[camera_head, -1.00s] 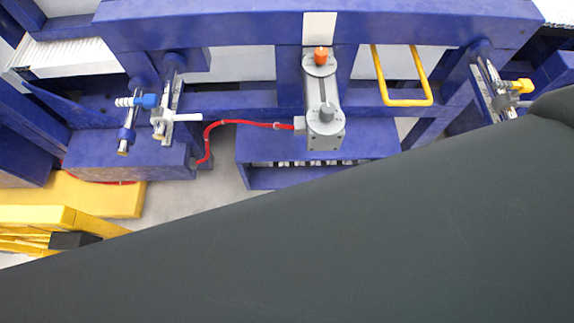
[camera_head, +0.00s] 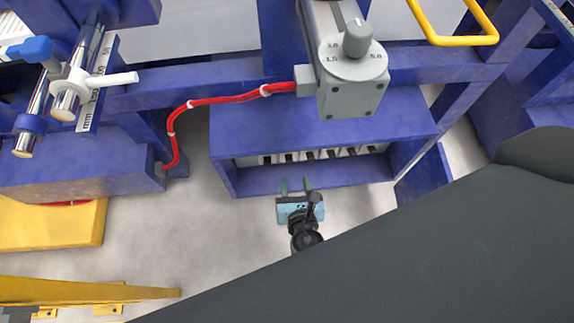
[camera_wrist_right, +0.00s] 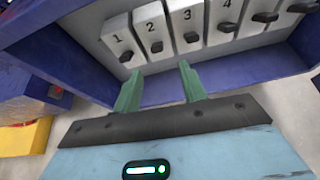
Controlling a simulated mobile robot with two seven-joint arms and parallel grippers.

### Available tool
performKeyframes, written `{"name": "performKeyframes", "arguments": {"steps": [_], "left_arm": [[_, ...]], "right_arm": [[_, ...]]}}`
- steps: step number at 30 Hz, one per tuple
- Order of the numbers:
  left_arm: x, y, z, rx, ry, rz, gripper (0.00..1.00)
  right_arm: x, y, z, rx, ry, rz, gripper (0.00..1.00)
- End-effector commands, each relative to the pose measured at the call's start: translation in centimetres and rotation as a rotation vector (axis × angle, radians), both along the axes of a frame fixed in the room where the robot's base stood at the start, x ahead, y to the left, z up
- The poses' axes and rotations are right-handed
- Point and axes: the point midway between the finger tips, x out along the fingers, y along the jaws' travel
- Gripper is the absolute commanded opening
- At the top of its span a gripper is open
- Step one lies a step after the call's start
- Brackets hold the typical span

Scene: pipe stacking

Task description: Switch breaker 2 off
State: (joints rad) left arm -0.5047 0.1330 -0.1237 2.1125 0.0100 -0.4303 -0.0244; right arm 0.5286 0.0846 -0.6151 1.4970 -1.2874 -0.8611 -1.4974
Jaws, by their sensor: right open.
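A row of white numbered breakers (camera_wrist_right: 213,22) sits in a blue recessed box. Breaker 2 (camera_wrist_right: 150,24) is second from the left in the right wrist view, and its dark lever (camera_wrist_right: 157,46) sits below the number. I cannot tell whether it is on or off. In the head view the breakers (camera_head: 318,154) show only as a small row with dark levers. My right gripper (camera_head: 296,186) is in front of the box's lower edge. Its two green fingers (camera_wrist_right: 159,82) are apart and empty, below breakers 1 to 3, not touching a lever. My left gripper is not in view.
The blue box's lower ledge (camera_head: 315,180) lies close to the fingers. A grey dial unit (camera_head: 352,85) with a red cable (camera_head: 215,100) is above. A yellow handle (camera_head: 455,38) is at upper right. Pale floor (camera_head: 215,230) is open to the left of the gripper.

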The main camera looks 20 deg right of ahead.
Motion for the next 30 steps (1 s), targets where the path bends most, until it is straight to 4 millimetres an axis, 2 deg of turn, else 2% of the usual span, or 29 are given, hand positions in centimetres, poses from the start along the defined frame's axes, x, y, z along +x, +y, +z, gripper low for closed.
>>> {"name": "performKeyframes", "arguments": {"steps": [1,3,11,24,30], "left_arm": [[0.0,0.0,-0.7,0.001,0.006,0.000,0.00],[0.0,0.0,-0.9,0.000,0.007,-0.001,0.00],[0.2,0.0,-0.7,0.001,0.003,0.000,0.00],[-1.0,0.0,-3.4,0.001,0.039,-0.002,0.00],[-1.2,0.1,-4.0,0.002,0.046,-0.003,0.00]], "right_arm": [[0.5,0.2,-0.4,-0.030,-0.007,0.012,0.42],[0.9,0.2,-0.4,-0.059,-0.014,0.022,0.42],[1.4,0.1,-0.2,-0.071,-0.019,0.026,0.42],[6.5,-1.4,-2.8,-0.068,-0.016,0.025,0.42],[7.8,-1.8,-3.2,-0.068,-0.016,0.025,0.42]]}}
